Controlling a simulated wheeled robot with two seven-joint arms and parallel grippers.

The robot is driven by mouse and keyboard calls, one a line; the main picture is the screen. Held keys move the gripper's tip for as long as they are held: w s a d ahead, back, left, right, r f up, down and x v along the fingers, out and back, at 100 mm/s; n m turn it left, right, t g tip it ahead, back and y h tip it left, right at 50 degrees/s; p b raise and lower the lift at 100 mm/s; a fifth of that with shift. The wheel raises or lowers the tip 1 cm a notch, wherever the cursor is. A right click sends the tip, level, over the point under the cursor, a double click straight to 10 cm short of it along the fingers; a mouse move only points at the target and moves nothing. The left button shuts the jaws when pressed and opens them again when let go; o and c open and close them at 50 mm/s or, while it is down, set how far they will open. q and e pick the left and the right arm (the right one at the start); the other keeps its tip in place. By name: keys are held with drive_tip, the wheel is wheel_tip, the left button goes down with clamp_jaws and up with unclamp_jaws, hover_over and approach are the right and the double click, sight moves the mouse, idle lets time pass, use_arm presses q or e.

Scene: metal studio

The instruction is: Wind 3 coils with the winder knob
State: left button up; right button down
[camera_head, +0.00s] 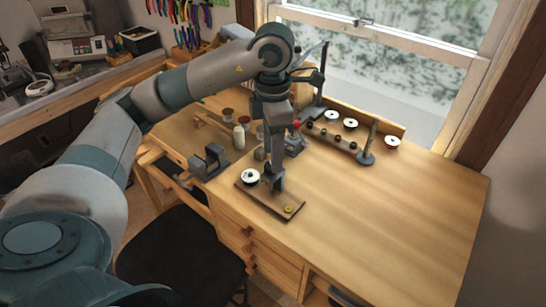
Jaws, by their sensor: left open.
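My left arm reaches in from the left, and its gripper (274,182) points down over a small wooden board (262,200) on the bench. The gripper is open; whether its fingertips touch anything is too small to tell. A white spool (250,176) with a dark centre sits on the board's left end, just left of the gripper. A small yellow round piece (288,208) is on the board's front right end. A red knob (296,124) shows right behind the gripper, above a small grey device (294,144) partly hidden by my arm; I take this for the winder. My right gripper is out of view.
A rack at the back holds several spools (351,123). A dark vise (208,162) sits at the bench's left edge, near a white bottle (239,138). The bench's right side (400,220) is clear.

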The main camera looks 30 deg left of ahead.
use_arm(q)
drive_tip(key=shift+f, duration=1.35)
drive_tip(key=c, duration=1)
